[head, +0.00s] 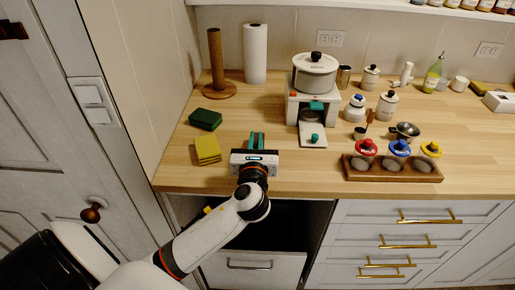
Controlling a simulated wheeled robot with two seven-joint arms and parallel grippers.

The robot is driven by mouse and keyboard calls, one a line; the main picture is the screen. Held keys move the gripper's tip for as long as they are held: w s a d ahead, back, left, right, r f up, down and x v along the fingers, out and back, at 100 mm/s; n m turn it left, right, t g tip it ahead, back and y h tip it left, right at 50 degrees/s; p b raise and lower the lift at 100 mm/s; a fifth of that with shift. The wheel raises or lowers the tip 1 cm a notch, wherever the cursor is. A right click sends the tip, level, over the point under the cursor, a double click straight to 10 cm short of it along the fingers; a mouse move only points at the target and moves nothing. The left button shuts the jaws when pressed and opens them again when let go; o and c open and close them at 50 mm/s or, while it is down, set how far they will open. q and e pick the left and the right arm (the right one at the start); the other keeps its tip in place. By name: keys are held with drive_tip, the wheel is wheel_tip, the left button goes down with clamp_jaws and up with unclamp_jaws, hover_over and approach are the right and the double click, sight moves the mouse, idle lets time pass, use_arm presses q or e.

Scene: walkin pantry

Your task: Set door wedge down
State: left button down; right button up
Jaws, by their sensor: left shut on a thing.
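My left gripper (256,142) reaches in from the lower left over the front of the wooden counter. It is shut on a small teal-green piece (256,137), which I take to be the door wedge. Only a little of the wedge shows beyond the gripper body, and the rest is hidden. I cannot tell whether the wedge touches the counter. My right gripper is not in view.
On the wooden counter (285,178), a yellow stack (208,150) and a green sponge (205,119) lie left of the gripper. A white stand with a pot (315,72) is behind right. A rack with three colored-lid jars (393,170) stands right. An open drawer (254,268) is below.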

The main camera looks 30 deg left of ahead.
use_arm(q)
drive_tip(key=shift+s+f, duration=0.1)
drive_tip(key=shift+f, duration=1.15)
drive_tip(key=shift+f, duration=0.15)
drive_tip(key=c, duration=1.5)
unclamp_jaws()
drive_tip(key=shift+d, duration=0.1)
drive_tip(key=b+v, duration=0.1)
drive_tip(key=v, duration=1.1)
